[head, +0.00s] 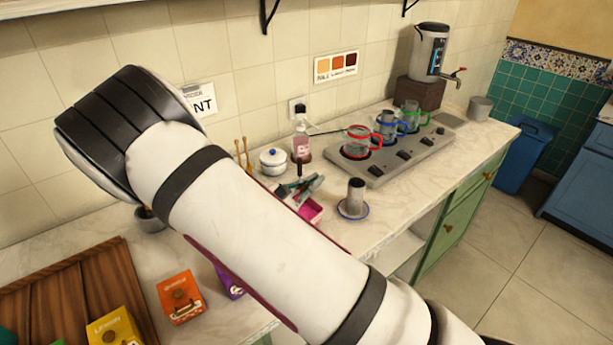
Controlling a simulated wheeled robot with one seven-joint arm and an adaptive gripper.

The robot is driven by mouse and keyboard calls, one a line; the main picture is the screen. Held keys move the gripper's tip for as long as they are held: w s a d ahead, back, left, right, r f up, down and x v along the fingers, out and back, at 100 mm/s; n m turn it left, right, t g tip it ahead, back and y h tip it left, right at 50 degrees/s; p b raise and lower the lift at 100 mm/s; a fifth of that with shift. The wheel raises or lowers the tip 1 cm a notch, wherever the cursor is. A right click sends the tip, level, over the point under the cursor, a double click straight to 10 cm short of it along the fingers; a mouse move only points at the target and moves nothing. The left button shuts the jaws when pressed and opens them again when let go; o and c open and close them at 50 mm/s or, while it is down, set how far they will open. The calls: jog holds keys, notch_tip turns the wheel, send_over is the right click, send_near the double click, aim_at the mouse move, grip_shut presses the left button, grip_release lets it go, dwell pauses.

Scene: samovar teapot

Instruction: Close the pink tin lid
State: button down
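A bright pink tin (311,210) stands on the counter just beyond my arm, in the middle of the head view. Its near side is hidden by the arm, and how far its lid stands open is unclear. Small dark and grey-green parts right above and behind the tin look like my gripper (307,186). They are close to the tin, but I cannot tell whether they touch it. The fingers are too small and too covered to show whether they are open or shut. My large white arm crosses the view from lower right to upper left.
A stove (372,172) holds several glass mugs. Orange (180,297), yellow (115,328) and purple (229,282) boxes stand at the front left.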

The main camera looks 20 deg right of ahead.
jog(key=shift+s+d+f+m+p, duration=0.25)
jog(key=shift+s+m+p, duration=0.1)
jog(key=shift+s+m, duration=0.25)
jog(key=shift+s+d+f+m+p, duration=0.25)
jog(key=shift+s+m+p, duration=0.05)
jog(key=shift+s+m, duration=0.3)
jog(key=shift+s+d+f+m+p, duration=0.3)
jog(key=shift+s+m, duration=0.2)
jog(key=shift+m, duration=0.2)
jog(key=c, duration=1.8)
grip_release()
jog(key=shift+a, duration=0.1)
jog(key=v, duration=1.2)
